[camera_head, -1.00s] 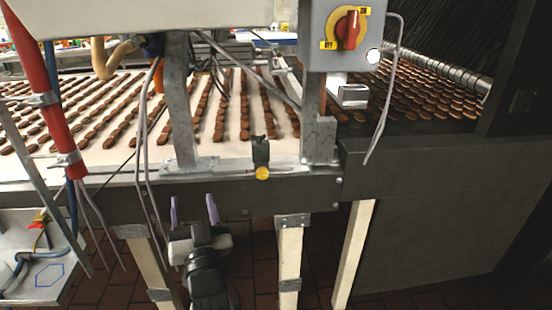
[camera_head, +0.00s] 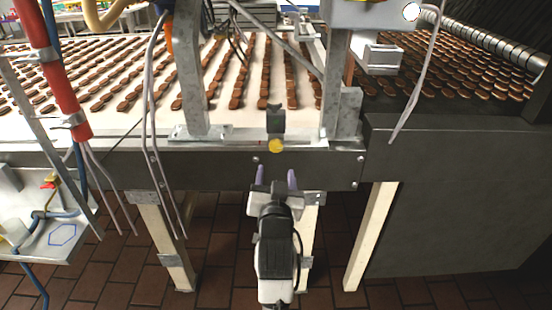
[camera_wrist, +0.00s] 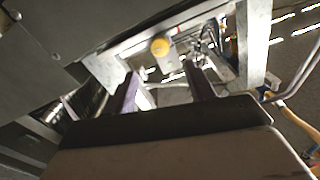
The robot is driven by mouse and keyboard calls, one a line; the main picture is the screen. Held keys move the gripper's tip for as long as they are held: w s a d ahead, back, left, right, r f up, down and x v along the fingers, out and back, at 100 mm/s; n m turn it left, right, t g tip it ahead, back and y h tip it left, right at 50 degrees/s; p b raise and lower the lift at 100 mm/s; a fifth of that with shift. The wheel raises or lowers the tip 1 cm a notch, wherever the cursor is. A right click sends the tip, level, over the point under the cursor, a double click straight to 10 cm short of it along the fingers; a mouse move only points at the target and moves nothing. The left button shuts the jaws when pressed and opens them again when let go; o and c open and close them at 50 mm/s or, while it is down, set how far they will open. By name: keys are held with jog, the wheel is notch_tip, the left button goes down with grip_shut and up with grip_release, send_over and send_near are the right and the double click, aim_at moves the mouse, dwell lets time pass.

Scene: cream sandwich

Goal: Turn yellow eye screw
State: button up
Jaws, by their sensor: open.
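The yellow eye screw (camera_head: 276,146) is a small round yellow knob on the front rail of the conveyor, below a dark block (camera_head: 276,121). In the wrist view the yellow eye screw (camera_wrist: 160,47) shows beyond my fingers, above the gap between them. My gripper (camera_head: 276,178) is open and empty, with its two purple fingers pointing at the rail. It is just below and in front of the screw, apart from it. In the wrist view my gripper (camera_wrist: 160,85) has its fingers spread on both sides of the gap.
The conveyor belt (camera_head: 155,118) carries rows of brown biscuits behind the rail. Metal posts (camera_head: 192,70) stand on both sides of the screw. Grey cables (camera_head: 151,110) and a red pipe (camera_head: 62,85) hang at the left. A dark panel (camera_head: 455,210) fills the right.

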aim_at(276, 148)
jog(key=w+p, duration=0.2)
jog(key=w, duration=0.8)
jog(key=shift+w, duration=0.3)
jog(key=c, duration=1)
